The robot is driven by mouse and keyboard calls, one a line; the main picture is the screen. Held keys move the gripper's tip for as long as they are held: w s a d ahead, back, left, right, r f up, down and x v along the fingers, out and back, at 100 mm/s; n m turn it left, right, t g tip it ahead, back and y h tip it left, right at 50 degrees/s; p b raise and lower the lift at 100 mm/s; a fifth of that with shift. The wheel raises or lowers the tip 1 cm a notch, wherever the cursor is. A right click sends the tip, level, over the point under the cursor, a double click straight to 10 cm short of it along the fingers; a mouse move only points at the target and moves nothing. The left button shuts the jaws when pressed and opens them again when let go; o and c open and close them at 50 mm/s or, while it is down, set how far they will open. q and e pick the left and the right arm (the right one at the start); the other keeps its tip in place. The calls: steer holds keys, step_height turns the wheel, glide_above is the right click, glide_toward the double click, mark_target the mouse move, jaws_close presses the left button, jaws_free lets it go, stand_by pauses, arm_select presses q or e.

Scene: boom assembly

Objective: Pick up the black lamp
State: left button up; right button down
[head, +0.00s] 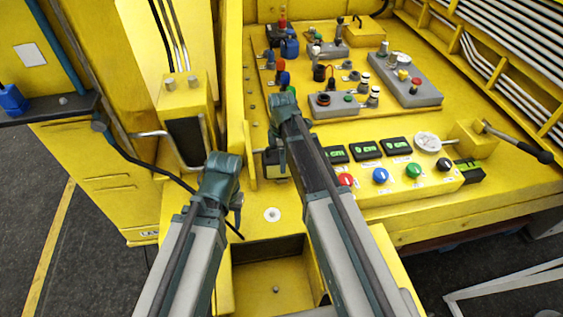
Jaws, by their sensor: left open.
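A small black cylinder (99,122) with a black cable stands against the yellow panel at the left; it may be the black lamp, but I cannot tell for sure. The cable runs down to the right and passes behind my left arm. My left gripper (237,204) is open, mostly hidden under my left wrist, to the right of and below the cylinder and apart from it. My right arm reaches up over the console, and its gripper is hidden behind it.
A yellow console (470,205) with displays, coloured knobs and a lever (520,142) fills the right. Grey control boxes (405,78) sit behind it. A yellow post (186,98) stands between cylinder and console. A blue object (12,99) rests on the dark ledge at far left. Dark floor is open at lower left.

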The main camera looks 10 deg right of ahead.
steer(key=shift+r+p, duration=1.6)
steer(key=shift+r, duration=0.15)
steer(key=shift+s+r, duration=0.1)
steer(key=shift+s, duration=0.2)
steer(key=s+a+r+p, duration=0.1)
steer(key=s, duration=1.4)
steer(key=shift+s+a+r, duration=0.15)
steer(key=shift+a, duration=0.2)
steer(key=shift+s, duration=0.1)
